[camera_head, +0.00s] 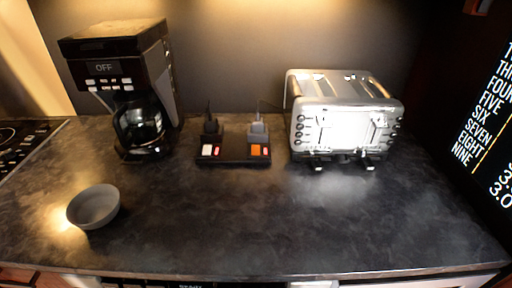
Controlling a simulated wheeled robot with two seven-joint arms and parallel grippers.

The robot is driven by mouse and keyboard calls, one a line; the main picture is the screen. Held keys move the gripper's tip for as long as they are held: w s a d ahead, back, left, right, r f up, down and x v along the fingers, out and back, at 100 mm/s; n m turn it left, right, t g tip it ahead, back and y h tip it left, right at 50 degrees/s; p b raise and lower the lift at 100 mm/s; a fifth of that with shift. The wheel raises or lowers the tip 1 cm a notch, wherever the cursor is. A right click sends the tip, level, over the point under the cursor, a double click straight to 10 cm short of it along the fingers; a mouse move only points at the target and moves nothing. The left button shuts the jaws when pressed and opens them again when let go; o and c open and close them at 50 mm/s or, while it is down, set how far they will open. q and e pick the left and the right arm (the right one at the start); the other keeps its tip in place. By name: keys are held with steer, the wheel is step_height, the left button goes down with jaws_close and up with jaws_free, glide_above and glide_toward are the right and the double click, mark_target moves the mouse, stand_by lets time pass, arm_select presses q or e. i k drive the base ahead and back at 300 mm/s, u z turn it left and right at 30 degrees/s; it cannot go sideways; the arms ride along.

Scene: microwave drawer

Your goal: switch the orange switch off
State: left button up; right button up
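A black power strip (234,160) lies on the dark counter between the coffee maker and the toaster. The orange switch (255,150) is on the right half of the strip, with a small red mark beside it. A white switch (207,150) with a similar red mark is on the left half. A black plug (211,127) stands at the strip's left rear and a grey plug (257,129) at its right rear. The orange switch's tilt is too small to tell. Neither of my grippers shows in the head view.
A black coffee maker (118,75) reading OFF stands left of the strip. A silver toaster (343,115) stands to the right. A grey bowl (93,207) sits at the front left. The counter (270,220) in front of the strip is clear.

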mark_target(255, 148)
steer(key=z, duration=0.15)
steer(key=k, duration=0.75)
steer(key=z, duration=0.85)
steer(key=i, duration=0.5)
steer(key=u, duration=0.05)
